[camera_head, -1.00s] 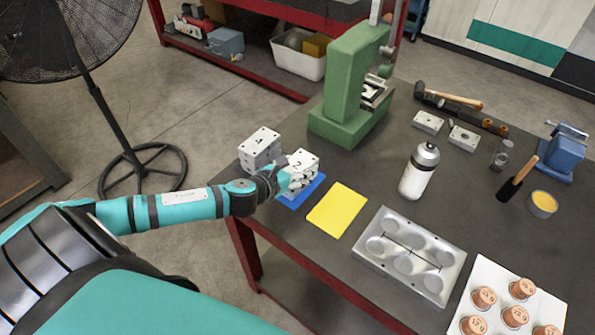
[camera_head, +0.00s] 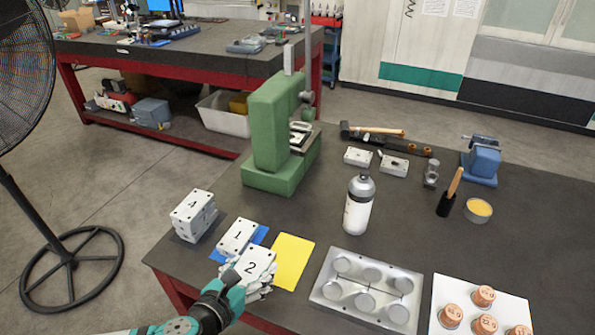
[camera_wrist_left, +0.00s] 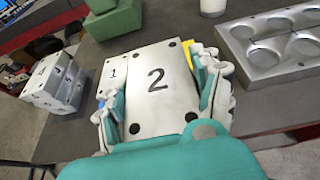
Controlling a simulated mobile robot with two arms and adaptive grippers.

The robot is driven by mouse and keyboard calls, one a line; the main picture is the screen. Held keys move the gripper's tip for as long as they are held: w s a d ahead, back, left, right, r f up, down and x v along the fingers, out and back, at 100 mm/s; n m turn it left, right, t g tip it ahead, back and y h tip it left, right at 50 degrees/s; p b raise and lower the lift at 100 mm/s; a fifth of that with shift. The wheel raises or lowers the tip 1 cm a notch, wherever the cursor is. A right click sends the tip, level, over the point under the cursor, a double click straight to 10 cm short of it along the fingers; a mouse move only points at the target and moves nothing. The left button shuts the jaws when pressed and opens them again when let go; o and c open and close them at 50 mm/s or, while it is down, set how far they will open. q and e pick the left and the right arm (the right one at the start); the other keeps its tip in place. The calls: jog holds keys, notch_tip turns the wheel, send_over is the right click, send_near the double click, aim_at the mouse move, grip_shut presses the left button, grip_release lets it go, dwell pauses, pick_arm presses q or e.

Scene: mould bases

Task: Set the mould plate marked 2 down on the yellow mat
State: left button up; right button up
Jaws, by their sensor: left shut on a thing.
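The mould plate marked 2 (camera_head: 254,262) is a pale metal plate with dark corner holes. My left gripper (camera_head: 246,276) is shut on it, with the fingers on its two sides in the left wrist view (camera_wrist_left: 157,85). In the head view the plate is at the table's front edge, left of the yellow mat (camera_head: 291,262) and overlapping its left edge in the picture. The mat is bare where it shows; in the wrist view only a sliver (camera_wrist_left: 188,55) appears behind the plate. The plate's height above the table is unclear. My right gripper is out of view.
The plate marked 1 (camera_head: 236,236) lies on the blue mat (camera_head: 262,234). A bottle (camera_head: 358,205), a metal mould tray (camera_head: 328,291) and a green press (camera_head: 268,140) stand nearby.

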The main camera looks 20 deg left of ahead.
aim_at(239, 235)
pick_arm(q)
jog(key=shift+n+y, duration=0.5)
jog(key=w+d+r, duration=0.1)
jog(key=r, duration=0.1)
jog(key=w+d+r, duration=0.1)
jog(key=r, duration=0.1)
jog(key=w+d+r+b, duration=0.1)
jog(key=w+r, duration=0.1)
jog(key=r, duration=0.1)
jog(key=shift+r, duration=0.1)
jog(key=shift+w+d+r, duration=0.1)
jog(key=shift+d+r, duration=0.1)
jog(key=shift+r, duration=0.2)
jog(key=shift+m+h, duration=0.5)
jog(key=s+a+f, duration=0.1)
jog(key=f, duration=0.1)
jog(key=s+a+f, duration=0.1)
jog(key=s+f, duration=0.1)
jog(key=f, duration=0.1)
jog(key=s+a+f+p, duration=0.1)
jog(key=f, duration=0.1)
jog(key=shift+s+a+f, duration=0.2)
jog(key=shift+f, duration=0.2)
jog(key=shift+w, duration=0.1)
